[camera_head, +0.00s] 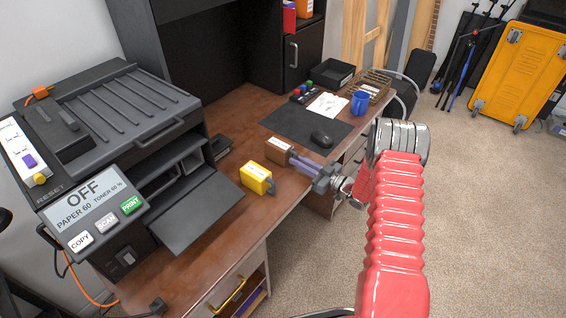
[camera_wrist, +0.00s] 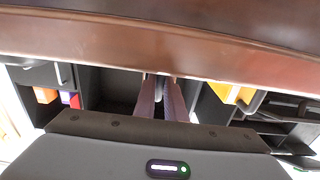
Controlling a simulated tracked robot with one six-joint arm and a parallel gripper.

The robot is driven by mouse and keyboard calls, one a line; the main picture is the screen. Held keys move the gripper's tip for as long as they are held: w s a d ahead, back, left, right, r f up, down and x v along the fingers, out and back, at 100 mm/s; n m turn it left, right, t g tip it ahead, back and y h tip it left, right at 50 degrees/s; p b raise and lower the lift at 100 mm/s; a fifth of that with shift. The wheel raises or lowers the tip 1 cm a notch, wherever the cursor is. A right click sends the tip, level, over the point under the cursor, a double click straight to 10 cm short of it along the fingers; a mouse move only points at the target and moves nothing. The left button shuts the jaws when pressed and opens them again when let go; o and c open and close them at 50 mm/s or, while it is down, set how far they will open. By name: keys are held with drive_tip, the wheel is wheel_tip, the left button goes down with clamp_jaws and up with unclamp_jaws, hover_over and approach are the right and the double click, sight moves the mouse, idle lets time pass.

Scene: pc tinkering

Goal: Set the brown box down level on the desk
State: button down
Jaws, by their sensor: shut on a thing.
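The brown box (camera_head: 279,150) is a small block at the tips of my gripper (camera_head: 295,158) in the head view. The gripper's purple fingers are shut on its right end. The box is over the desk (camera_head: 225,215), between the yellow block and the black mat. It looks about level, but I cannot tell whether its underside touches the desk. In the wrist view, my gripper's fingers (camera_wrist: 162,88) point up to the brown desk surface (camera_wrist: 160,35), which fills the top. The box cannot be made out clearly there.
A yellow block (camera_head: 257,178) stands just left of the box. A black mat (camera_head: 290,128) with a mouse (camera_head: 321,139) lies behind it. A large printer (camera_head: 110,130) with a flat tray (camera_head: 200,213) takes the left. A blue mug (camera_head: 360,102) stands farther back.

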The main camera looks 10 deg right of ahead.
drive_tip(key=shift+f, duration=0.45)
idle(0.3)
drive_tip(key=c, duration=1.7)
unclamp_jaws()
drive_tip(key=shift+c, duration=0.2)
drive_tip(key=shift+s+d, duration=0.1)
drive_tip(key=shift+v, duration=2.9)
drive_tip(key=v, duration=1.3)
drive_tip(key=shift+s+d, duration=0.25)
drive_tip(key=shift+s, duration=0.05)
